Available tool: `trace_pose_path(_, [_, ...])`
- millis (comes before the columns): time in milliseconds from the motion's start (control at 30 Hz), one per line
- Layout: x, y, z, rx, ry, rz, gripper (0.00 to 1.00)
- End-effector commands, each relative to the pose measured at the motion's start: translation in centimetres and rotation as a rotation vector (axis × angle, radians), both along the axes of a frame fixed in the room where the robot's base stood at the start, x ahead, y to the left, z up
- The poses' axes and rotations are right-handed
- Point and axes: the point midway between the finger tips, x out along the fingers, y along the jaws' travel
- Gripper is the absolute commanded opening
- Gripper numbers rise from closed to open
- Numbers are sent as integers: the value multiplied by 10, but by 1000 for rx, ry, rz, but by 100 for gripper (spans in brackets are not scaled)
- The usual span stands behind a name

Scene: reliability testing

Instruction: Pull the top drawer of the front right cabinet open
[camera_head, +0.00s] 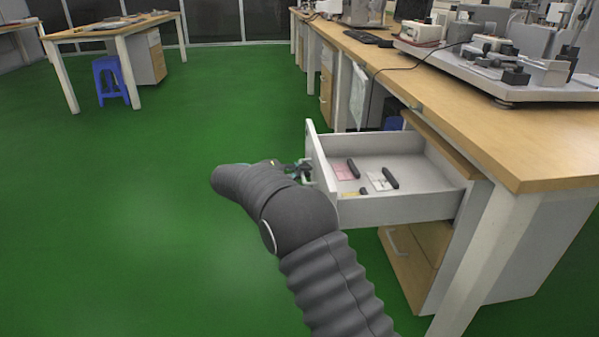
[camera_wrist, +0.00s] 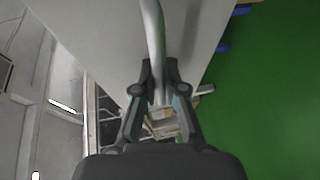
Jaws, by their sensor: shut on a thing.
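The top drawer (camera_head: 400,208) of the front right cabinet (camera_head: 456,252) is pulled well out, and its inside shows. Dark marker-like objects (camera_head: 390,178) and small pink and white cards (camera_head: 345,170) lie in it. My gripper (camera_head: 304,172) is at the outer side of the drawer front, partly hidden by my arm in the head view. In the wrist view, my gripper (camera_wrist: 158,100) is shut around the metal bar handle (camera_wrist: 155,45) of the pale drawer front (camera_wrist: 100,40).
A lower wooden drawer (camera_head: 405,265) with a handle sits shut below. The wooden bench top (camera_head: 520,150) above carries equipment. A blue stool (camera_head: 110,80) stands under a far table (camera_head: 120,27). The green floor (camera_head: 130,230) to the left is clear.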

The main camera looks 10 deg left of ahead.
Motion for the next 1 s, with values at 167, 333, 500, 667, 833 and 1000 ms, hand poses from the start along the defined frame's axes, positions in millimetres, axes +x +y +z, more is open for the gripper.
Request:
trace_pose_path(167, [-1,0,-2,-1,3,-2,0])
trace_pose_path(333, [-1,2,-1,0,2,0,32])
trace_pose_path(500, [-1,2,-1,0,1,1,36])
trace_pose_path(667, [-1,3,0,-1,0,2,36])
trace_pose_path(833, [-10,13,2,0,-1,4,36])
trace_pose_path(1000, [-30,38,8,1,0,6,36])
